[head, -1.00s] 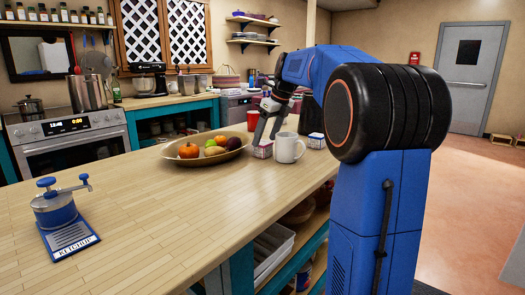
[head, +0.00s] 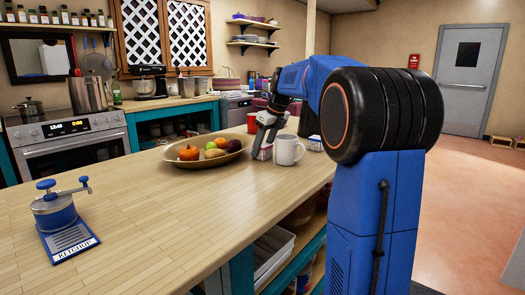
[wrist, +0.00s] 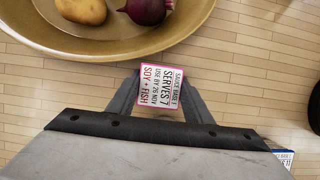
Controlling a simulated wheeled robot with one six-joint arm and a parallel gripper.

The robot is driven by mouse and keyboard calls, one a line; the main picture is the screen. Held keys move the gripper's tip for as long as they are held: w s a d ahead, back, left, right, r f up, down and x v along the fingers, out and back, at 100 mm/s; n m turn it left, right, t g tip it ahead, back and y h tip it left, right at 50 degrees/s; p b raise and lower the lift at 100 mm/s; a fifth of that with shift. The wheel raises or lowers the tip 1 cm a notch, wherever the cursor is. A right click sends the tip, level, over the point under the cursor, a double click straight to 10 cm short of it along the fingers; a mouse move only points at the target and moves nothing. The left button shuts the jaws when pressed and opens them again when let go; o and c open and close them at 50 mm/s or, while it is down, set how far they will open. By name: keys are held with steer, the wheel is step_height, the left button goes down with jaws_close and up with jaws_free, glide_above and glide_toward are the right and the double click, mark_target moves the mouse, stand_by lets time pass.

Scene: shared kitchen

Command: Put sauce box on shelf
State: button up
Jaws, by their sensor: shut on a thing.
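The sauce box (wrist: 161,87) is a small box with a white, pink-edged label reading "SAUCE BASE", "SERVES 7" and "SOY + FISH" in the wrist view. My gripper (wrist: 158,92) is shut on it, with a finger on each side. In the head view the box (head: 264,153) is at the counter beside the white mug, and my gripper (head: 262,143) reaches down onto it from above. I cannot tell whether the box touches the counter. Open shelving (head: 302,235) shows below the countertop, partly hidden by my arm.
A wide bowl (head: 172,160) of fruit and vegetables lies close left of the box. A white mug (head: 288,150) stands close right, and a red cup (head: 253,122) behind. Another small box (head: 315,143) is right of the mug. A ketchup dispenser (head: 60,215) stands at the front left.

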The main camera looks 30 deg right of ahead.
mark_target(263, 145)
step_height(263, 145, up, 18)
stand_by(0.5)
